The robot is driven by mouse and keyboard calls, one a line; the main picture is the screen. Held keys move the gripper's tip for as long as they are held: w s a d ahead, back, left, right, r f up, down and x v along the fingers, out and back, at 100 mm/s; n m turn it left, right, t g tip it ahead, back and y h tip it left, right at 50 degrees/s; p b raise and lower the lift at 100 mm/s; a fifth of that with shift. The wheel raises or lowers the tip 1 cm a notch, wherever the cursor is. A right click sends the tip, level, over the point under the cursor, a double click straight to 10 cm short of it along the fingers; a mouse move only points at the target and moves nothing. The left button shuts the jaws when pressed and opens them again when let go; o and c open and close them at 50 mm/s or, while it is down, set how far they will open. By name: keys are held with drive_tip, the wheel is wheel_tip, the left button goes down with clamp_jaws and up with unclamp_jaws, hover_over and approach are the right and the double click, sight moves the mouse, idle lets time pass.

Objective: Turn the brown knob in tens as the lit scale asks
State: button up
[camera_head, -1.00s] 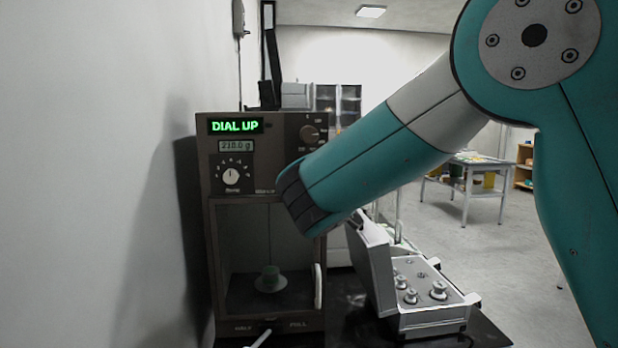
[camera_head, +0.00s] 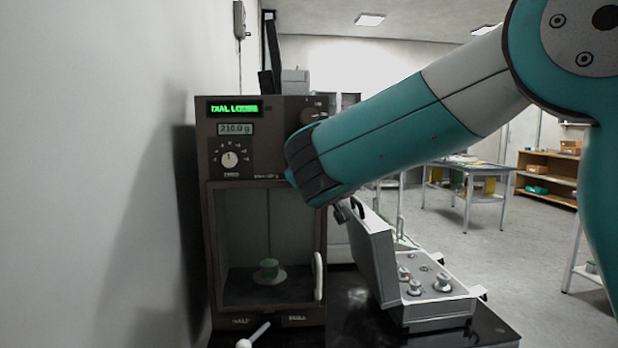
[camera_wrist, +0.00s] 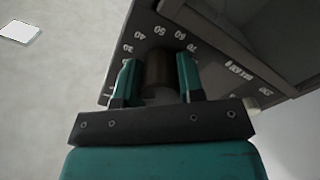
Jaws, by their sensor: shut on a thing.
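The brown knob (camera_wrist: 158,72) stands between my gripper's two teal fingers (camera_wrist: 158,84) in the wrist view. My gripper is shut on it. White numbers from about 30 to 70 curve around the knob. In the head view my arm hides my gripper and the held knob. The scale (camera_head: 203,150) has a green lit sign (camera_head: 233,107), blurred, reading like "DIAL LO...". Its readout (camera_head: 236,129) shows about 210.0 g. A green-grey weight (camera_head: 269,266) sits on the pan (camera_head: 270,279) inside the glazed chamber.
A small white-pointer knob (camera_head: 229,160) is on the panel's left, another knob (camera_head: 313,115) at its upper right. An open case (camera_head: 437,313) of weights stands right of the scale. A wall is close on the left.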

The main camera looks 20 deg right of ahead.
drive_tip(key=shift+f+m+b, duration=0.1)
drive_tip(key=shift+m+b, duration=0.9)
drive_tip(key=shift+b, duration=0.05)
drive_tip(key=o, duration=0.6)
drive_tip(key=shift+o, duration=0.2)
drive_tip(key=s+a+b, duration=0.3)
drive_tip(key=s, duration=1.4)
drive_tip(key=shift+a, duration=0.2)
